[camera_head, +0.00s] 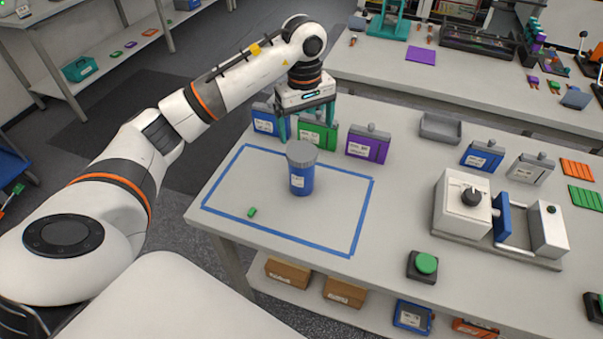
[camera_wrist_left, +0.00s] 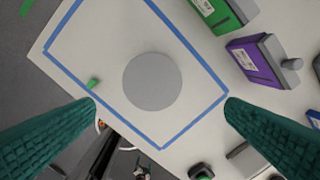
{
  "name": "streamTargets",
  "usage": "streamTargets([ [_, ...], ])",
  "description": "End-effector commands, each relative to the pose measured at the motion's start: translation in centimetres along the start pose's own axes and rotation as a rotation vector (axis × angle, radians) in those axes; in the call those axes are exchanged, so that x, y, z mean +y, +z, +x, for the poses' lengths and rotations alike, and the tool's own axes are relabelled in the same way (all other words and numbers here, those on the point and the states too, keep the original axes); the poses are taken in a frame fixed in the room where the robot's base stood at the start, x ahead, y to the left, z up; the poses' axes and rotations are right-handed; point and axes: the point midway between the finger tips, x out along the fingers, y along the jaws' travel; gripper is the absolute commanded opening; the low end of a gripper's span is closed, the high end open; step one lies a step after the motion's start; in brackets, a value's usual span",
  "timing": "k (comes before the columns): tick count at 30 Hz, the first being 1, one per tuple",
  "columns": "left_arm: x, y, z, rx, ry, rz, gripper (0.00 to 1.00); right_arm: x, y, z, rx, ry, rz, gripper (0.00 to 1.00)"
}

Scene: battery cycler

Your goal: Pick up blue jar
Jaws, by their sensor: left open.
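The blue jar (camera_head: 301,177) has a grey lid and a white label. It stands upright inside a blue tape rectangle (camera_head: 366,205) on the table. My left gripper (camera_head: 307,136) is open and empty, with green fingers pointing down, above and behind the jar in the head view. In the left wrist view the jar's round grey lid (camera_wrist_left: 152,82) shows from above, ahead of the two spread fingers, with clear space on both sides. The fingers do not touch it. The jar's body is hidden there under the lid. My right gripper is not in view.
A small green piece (camera_head: 252,212) lies inside the tape, left of the jar. Blue, green (camera_head: 318,134) and purple (camera_head: 367,146) containers stand behind it. A grey tray (camera_head: 440,129), a white device (camera_head: 463,205) and a green button (camera_head: 426,264) are to the right.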

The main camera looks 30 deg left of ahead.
Motion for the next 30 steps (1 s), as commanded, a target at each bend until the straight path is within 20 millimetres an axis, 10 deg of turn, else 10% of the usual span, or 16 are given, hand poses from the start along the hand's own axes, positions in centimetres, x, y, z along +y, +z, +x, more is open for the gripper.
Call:
streamTargets([
  [30,1.1,0.9,11.5,-0.020,0.030,-0.001,0.94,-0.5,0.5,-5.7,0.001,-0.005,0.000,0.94],
])
